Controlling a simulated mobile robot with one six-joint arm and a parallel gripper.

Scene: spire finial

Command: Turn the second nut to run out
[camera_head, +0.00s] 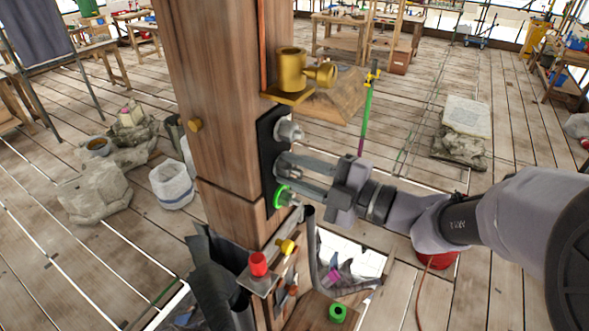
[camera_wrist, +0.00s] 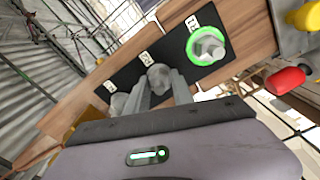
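A black plate (camera_head: 267,150) is fixed to the side of a wooden post and carries three grey nuts in a row. The upper nut (camera_head: 288,132) is bare, and the lower nut (camera_head: 286,196) has a green ring around its base. The middle, second nut (camera_wrist: 159,76) sits between my fingertips in the wrist view; the fingers mostly hide it in the head view. My gripper (camera_head: 283,165) reaches in from the right, with one finger on each side of this nut. No gap shows between fingers and nut. The ringed nut (camera_wrist: 207,46) is at the right in the wrist view.
A brass bracket with a cup (camera_head: 291,70) juts from the post (camera_head: 215,90) above the plate. A red knob (camera_head: 258,263) and a yellow knob (camera_head: 285,246) stand below. Stone blocks and a white bucket (camera_head: 171,186) are to the left.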

